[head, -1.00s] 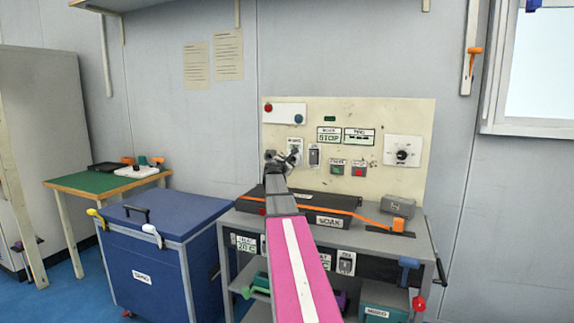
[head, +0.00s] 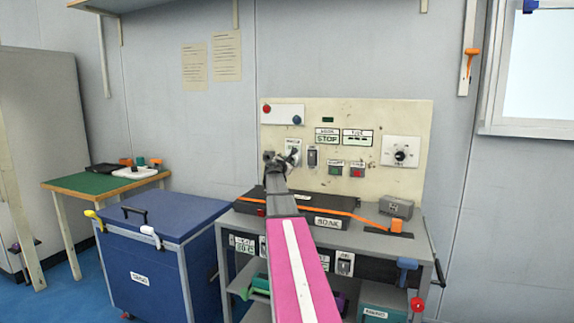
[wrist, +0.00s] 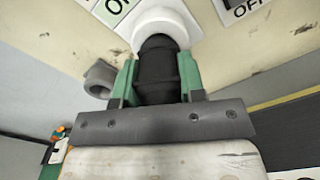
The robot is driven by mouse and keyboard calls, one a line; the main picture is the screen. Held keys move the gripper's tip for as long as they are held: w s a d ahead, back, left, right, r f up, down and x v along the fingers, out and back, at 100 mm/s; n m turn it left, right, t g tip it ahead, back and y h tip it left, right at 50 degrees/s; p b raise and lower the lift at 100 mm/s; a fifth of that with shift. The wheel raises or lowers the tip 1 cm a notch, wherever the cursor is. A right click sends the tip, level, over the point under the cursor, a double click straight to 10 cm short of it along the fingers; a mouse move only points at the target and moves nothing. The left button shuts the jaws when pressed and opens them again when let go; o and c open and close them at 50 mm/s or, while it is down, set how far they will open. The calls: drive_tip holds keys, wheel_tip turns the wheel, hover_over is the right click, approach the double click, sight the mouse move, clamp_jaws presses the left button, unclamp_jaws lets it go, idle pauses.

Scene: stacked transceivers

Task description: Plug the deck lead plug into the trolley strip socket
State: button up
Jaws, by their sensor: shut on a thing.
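My gripper (wrist: 158,88) has two green fingers, shut on a black cylindrical plug (wrist: 157,65). The far end of the plug meets a round white socket (wrist: 167,22) on the cream panel; I cannot tell how deep it sits. In the head view my gripper (head: 277,162) is small and dark against the panel's left part, and my arm hides part of the area below. An orange lead (head: 345,211) runs across the black case on the bench to the right; its link to the plug is not visible.
The cream panel (head: 345,112) carries switches, labels and a dial (head: 400,155). A grey box (head: 396,208) stands on the bench's right. A blue wheeled chest (head: 150,265) and a green-topped table (head: 85,183) stand left. A grey ring-like part (wrist: 100,78) projects left of my fingers.

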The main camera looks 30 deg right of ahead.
drive_tip(key=shift+w+d, duration=0.35)
drive_tip(key=o, duration=1.1)
drive_tip(key=shift+s, duration=0.1)
drive_tip(key=v, duration=1)
drive_tip(key=shift+s+a, duration=0.2)
drive_tip(key=shift+a, duration=0.15)
